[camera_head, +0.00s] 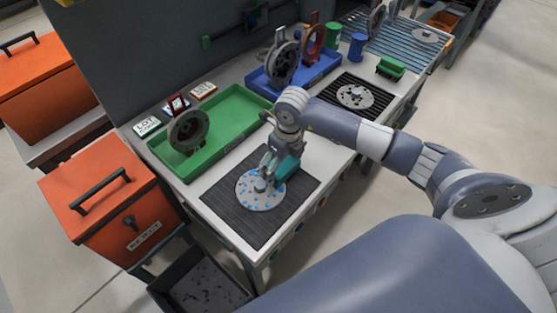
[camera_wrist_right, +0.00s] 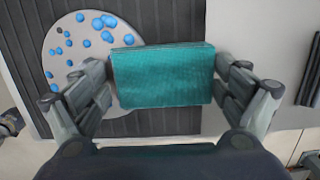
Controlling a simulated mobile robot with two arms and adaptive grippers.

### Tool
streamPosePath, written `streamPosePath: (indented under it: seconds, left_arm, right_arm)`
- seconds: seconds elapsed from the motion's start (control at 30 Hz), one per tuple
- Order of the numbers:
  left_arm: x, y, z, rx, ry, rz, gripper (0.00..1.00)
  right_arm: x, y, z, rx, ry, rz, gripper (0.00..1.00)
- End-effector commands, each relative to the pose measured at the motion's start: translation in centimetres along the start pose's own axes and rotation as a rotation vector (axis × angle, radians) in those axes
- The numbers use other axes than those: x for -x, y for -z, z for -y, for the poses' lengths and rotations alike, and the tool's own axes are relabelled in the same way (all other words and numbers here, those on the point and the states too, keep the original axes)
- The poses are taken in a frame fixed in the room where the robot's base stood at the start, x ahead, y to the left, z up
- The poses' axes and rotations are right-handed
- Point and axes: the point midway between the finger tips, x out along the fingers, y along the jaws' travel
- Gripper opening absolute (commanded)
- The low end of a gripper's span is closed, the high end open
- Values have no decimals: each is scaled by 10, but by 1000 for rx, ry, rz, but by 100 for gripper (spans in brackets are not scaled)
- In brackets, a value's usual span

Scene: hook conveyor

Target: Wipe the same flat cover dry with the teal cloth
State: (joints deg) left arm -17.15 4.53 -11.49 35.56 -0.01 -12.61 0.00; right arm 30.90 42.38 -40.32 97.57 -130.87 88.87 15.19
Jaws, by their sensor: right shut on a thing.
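The flat cover (camera_head: 251,204) is a light grey disc lying on a dark ribbed mat (camera_head: 226,216). Several blue drops dot its top. It also shows in the right wrist view (camera_wrist_right: 73,48), partly cut off by the cloth. The teal cloth (camera_head: 288,166) is a folded block in my right gripper (camera_head: 270,178). In the right wrist view the cloth (camera_wrist_right: 163,80) sits between the two fingers, overlapping the cover's right edge in the picture. Whether the cloth touches the cover I cannot tell. My left gripper is not in view.
A green tray (camera_head: 228,128) holds an upright dark wheel-like part (camera_head: 188,133). A blue tray (camera_head: 318,72) with round parts stands behind. Another disc (camera_head: 356,96) lies on a black rack at the right. Orange bins (camera_head: 100,195) stand left; a dark bin (camera_head: 165,290) is below the table.

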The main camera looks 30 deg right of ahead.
Motion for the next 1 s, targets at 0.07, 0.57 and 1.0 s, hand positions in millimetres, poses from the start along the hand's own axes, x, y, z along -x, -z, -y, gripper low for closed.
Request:
streamPosePath:
  seconds: [0.07, 0.57, 1.0]
  left_arm:
    - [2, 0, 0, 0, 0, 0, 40]
    - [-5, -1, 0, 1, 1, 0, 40]
    - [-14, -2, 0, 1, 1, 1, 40]
  right_arm:
    - [0, 7, 1, 1, 1, -4, 72]
    - [-4, 4, 0, 0, 0, -4, 72]
    - [-4, -15, 0, 0, 0, -2, 72]
